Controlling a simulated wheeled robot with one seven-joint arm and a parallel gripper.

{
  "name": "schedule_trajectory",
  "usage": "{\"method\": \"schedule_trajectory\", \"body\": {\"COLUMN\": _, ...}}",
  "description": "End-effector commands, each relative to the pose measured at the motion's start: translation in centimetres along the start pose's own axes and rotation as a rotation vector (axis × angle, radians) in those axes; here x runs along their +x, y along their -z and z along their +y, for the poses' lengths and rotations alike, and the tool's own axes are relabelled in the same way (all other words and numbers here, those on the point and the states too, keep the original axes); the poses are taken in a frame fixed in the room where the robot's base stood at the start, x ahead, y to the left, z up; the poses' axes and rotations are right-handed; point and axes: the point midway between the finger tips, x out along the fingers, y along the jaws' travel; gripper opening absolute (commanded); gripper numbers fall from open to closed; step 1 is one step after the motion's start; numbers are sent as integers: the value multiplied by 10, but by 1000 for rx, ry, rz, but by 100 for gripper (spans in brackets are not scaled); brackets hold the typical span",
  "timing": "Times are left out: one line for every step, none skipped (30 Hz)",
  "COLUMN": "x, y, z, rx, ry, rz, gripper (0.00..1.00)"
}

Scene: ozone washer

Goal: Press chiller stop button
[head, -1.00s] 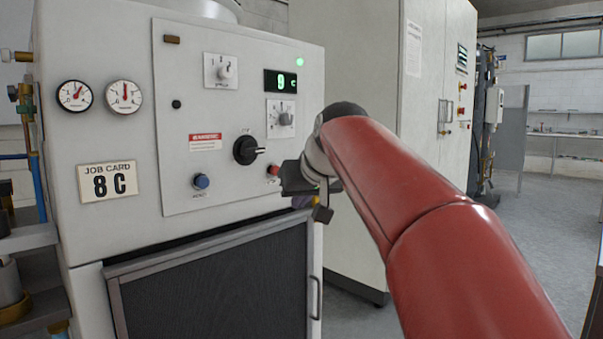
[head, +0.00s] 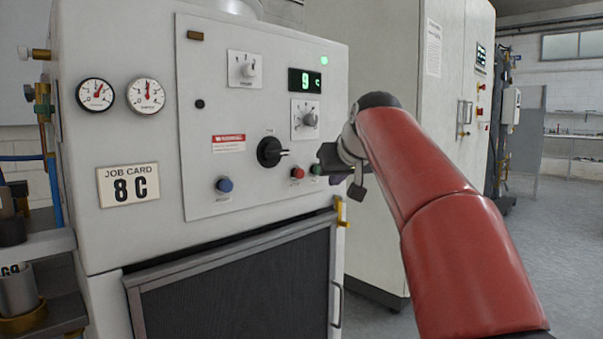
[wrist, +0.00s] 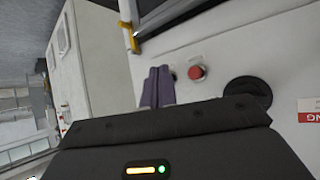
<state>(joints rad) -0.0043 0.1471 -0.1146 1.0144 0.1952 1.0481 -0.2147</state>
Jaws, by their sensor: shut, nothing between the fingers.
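The chiller's pale control panel (head: 210,80) fills the left and middle of the head view. The red button (head: 297,173) is low on the panel, and a green button (head: 316,169) is just right of it. The red button also shows in the wrist view (wrist: 197,72), uncovered. My gripper (head: 322,168) is at the panel's lower right, by the green button and right of the red one. In the wrist view its purple fingers (wrist: 160,72) are together and empty, beside the red button. Whether the fingertips touch the panel, I cannot tell.
A black rotary switch (head: 269,152) is above left of the red button, and a blue button (head: 224,185) is farther left. The green display (head: 304,80) reads 9 C. A tall cabinet (head: 375,60) stands behind at the right.

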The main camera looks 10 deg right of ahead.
Motion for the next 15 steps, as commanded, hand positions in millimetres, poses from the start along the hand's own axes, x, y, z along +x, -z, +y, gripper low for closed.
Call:
{"method": "schedule_trajectory", "body": {"x": 5, "y": 6, "z": -5, "rx": -3, "ry": 2, "rz": -2, "gripper": 0}}
{"method": "schedule_trajectory", "body": {"x": 8, "y": 8, "z": -8, "rx": -3, "ry": 2, "rz": -2, "gripper": 0}}
{"method": "schedule_trajectory", "body": {"x": 12, "y": 12, "z": -10, "rx": -3, "ry": 2, "rz": -1, "gripper": 0}}
{"method": "schedule_trajectory", "body": {"x": 15, "y": 14, "z": -12, "rx": -2, "ry": 2, "rz": -2, "gripper": 0}}
{"method": "schedule_trajectory", "body": {"x": 18, "y": 16, "z": -15, "rx": -2, "ry": 2, "rz": -2, "gripper": 0}}
{"method": "schedule_trajectory", "body": {"x": 22, "y": 19, "z": -18, "rx": -3, "ry": 2, "rz": -1, "gripper": 0}}
{"method": "schedule_trajectory", "body": {"x": 25, "y": 21, "z": -20, "rx": -3, "ry": 2, "rz": -1, "gripper": 0}}
{"method": "schedule_trajectory", "body": {"x": 28, "y": 23, "z": -22, "rx": -3, "ry": 1, "rz": -2, "gripper": 0}}
{"method": "schedule_trajectory", "body": {"x": 31, "y": 26, "z": -24, "rx": -2, "ry": 1, "rz": -2, "gripper": 0}}
{"method": "schedule_trajectory", "body": {"x": 32, "y": 28, "z": -26, "rx": -1, "ry": 2, "rz": -1, "gripper": 0}}
{"method": "schedule_trajectory", "body": {"x": 35, "y": 30, "z": -28, "rx": -1, "ry": 2, "rz": -1, "gripper": 0}}
{"method": "schedule_trajectory", "body": {"x": 38, "y": 31, "z": -30, "rx": -2, "ry": 2, "rz": -2, "gripper": 0}}
{"method": "schedule_trajectory", "body": {"x": 40, "y": 32, "z": -31, "rx": -2, "ry": 2, "rz": -2, "gripper": 0}}
{"method": "schedule_trajectory", "body": {"x": 42, "y": 33, "z": -32, "rx": -2, "ry": 1, "rz": -2, "gripper": 0}}
{"method": "schedule_trajectory", "body": {"x": 43, "y": 34, "z": -33, "rx": -2, "ry": 1, "rz": -1, "gripper": 0}}
